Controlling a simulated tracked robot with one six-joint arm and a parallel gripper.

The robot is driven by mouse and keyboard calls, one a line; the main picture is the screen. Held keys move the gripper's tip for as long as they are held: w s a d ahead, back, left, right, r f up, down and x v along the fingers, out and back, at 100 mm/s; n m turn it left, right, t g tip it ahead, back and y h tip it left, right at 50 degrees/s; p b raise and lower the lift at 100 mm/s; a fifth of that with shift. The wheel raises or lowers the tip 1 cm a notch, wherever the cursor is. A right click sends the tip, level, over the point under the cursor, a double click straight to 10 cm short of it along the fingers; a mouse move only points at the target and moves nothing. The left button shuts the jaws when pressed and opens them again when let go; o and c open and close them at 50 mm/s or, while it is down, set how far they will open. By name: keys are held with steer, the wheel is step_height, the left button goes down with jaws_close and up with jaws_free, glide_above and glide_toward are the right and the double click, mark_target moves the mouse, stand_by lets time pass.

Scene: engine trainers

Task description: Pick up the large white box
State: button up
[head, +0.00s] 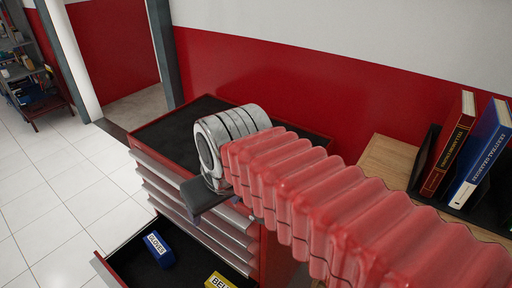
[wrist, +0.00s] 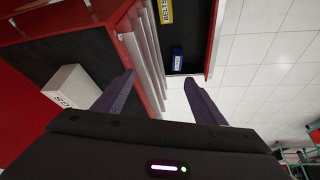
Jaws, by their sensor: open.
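A white box (wrist: 72,90) with dark lettering on one side lies on the black top of the red tool cabinet, at the left of the wrist view. In the head view it is not visible; my arm covers part of the cabinet top. My gripper (wrist: 160,78) is open and empty, its two dark fingers apart. The box is to the left of the left finger, outside the jaws. In the head view the gripper (head: 207,195) hangs at the front edge of the cabinet, mostly hidden by my wrist.
The red cabinet (head: 165,135) has an open drawer (head: 125,262) holding a blue box (head: 158,250) and a yellow box (head: 220,281). A wooden surface (head: 388,160) with upright books (head: 450,145) is at right. A red and white wall stands behind.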

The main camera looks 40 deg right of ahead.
steer(key=o, duration=0.3)
steer(key=w+d+r+g, duration=0.1)
steer(key=w+d+r, duration=0.3)
steer(key=w, duration=0.3)
steer(key=shift+w+d+r+n, duration=0.2)
steer(key=shift+d+r+n, duration=0.1)
steer(key=shift+d+n, duration=0.15)
steer(key=w+d+g, duration=0.1)
steer(key=w+d, duration=0.4)
steer(key=d, duration=0.1)
steer(key=w+d+n+g, duration=0.1)
steer(key=w+d, duration=0.4)
steer(key=d, duration=0.2)
steer(key=w+d+n+g, duration=0.1)
steer(key=w+d, duration=0.3)
steer(key=d, duration=0.2)
steer(key=shift+w+d+f+n+g, duration=0.25)
steer(key=shift+w+d+g, duration=0.05)
steer(key=shift+w+g, duration=0.1)
steer(key=shift+w+d+f, duration=0.1)
steer(key=shift+w+d, duration=0.05)
steer(key=shift+d, duration=0.25)
step_height(320, 180, down, 9)
steer(key=shift+r, duration=0.2)
